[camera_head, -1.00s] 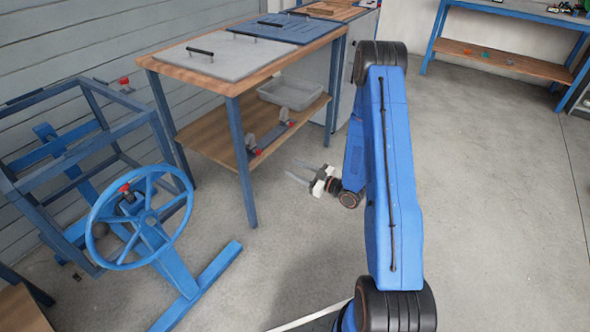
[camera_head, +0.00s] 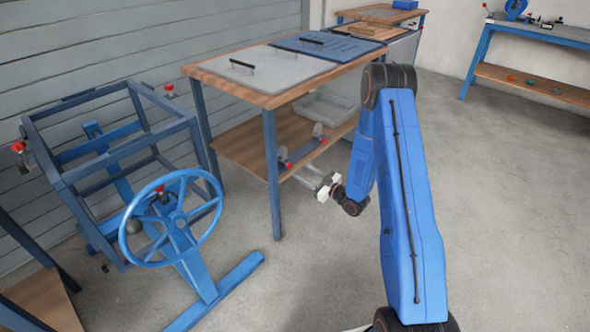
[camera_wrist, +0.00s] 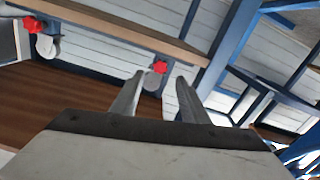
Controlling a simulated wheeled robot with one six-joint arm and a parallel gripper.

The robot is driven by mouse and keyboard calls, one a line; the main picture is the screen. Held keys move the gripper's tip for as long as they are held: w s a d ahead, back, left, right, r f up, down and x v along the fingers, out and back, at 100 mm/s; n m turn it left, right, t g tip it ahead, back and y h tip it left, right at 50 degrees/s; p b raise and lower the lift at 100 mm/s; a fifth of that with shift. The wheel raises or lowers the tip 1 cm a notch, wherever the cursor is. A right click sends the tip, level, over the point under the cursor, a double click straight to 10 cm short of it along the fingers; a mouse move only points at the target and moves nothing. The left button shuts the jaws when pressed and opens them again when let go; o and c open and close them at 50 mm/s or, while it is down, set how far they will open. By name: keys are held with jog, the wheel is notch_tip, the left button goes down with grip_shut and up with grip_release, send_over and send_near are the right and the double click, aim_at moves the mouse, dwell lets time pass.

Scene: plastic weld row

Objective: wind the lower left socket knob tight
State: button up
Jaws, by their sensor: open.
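Several red knobs are in view, and I cannot tell for certain which is the lower left socket knob. On the table's lower shelf are a left red knob (camera_head: 289,165) and a right red knob (camera_head: 323,141), each by a grey rounded bracket. The wrist view shows one red knob (camera_wrist: 160,67) between and beyond my fingertips, with a grey bracket below it, and another red knob (camera_wrist: 33,25) at upper left. My gripper (camera_head: 306,175) is open and empty, in front of the shelf's front edge. Its two fingers (camera_wrist: 161,77) appear apart from any knob.
A blue frame (camera_head: 62,183) with red knobs at its corners stands left. A blue handwheel (camera_head: 205,237) on a stand is before it. The table's front leg (camera_head: 272,180) is close left of my gripper. A grey bin (camera_head: 318,108) sits on the shelf. Floor at right is clear.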

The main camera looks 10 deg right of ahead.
aim_at(291, 166)
jog(key=shift+x, duration=2.9)
grip_shut()
